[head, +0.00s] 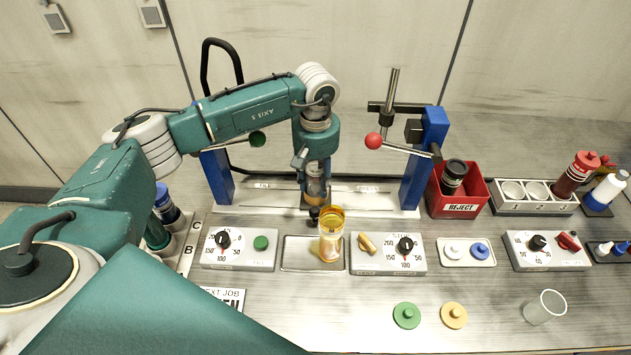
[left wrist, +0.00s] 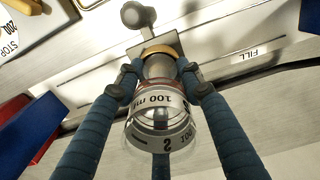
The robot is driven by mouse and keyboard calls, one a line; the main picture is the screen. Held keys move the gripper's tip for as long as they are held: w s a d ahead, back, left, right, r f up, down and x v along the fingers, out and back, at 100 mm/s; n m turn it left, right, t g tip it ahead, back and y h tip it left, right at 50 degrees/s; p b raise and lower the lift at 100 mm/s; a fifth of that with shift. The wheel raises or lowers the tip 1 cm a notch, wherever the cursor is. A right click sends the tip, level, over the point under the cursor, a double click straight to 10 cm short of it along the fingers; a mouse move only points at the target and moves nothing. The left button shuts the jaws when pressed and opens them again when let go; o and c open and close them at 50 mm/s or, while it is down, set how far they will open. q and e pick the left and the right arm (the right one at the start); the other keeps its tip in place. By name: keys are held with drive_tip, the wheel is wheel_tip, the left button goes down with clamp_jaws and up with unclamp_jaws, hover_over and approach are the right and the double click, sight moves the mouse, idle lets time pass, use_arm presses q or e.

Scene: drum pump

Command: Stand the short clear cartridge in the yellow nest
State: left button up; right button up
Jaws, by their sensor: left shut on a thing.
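My left gripper (head: 316,178) is in the middle of the head view, pointing down between the two blue posts. In the left wrist view its fingers (left wrist: 160,78) are shut around a clear cartridge (left wrist: 158,122) marked "100 ml" and "2". The cartridge looks upright, with a grey part inside. A yellow-tan ring (left wrist: 158,50), apparently the nest, shows at the cartridge's far end on a grey bracket. I cannot tell whether the cartridge is seated in it or just above it. In the head view the fingers hide most of the cartridge. My right gripper is out of view.
An amber clear cylinder (head: 330,240) stands on a grey tray close in front of the gripper. Blue posts (head: 427,160) with ball-ended levers flank it. Dial boxes (head: 388,262), a red reject bin (head: 460,205) and a clear cup (head: 545,307) stand around. The front middle bench is mostly clear.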

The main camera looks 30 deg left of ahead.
use_arm(q)
drive_tip(key=o, duration=0.9)
drive_tip(key=shift+s+f, duration=0.25)
drive_tip(key=shift+f, duration=0.1)
drive_tip(key=shift+c, duration=0.2)
drive_tip(key=shift+o, duration=1.2)
drive_tip(key=shift+f, duration=0.15)
drive_tip(key=shift+w, duration=0.1)
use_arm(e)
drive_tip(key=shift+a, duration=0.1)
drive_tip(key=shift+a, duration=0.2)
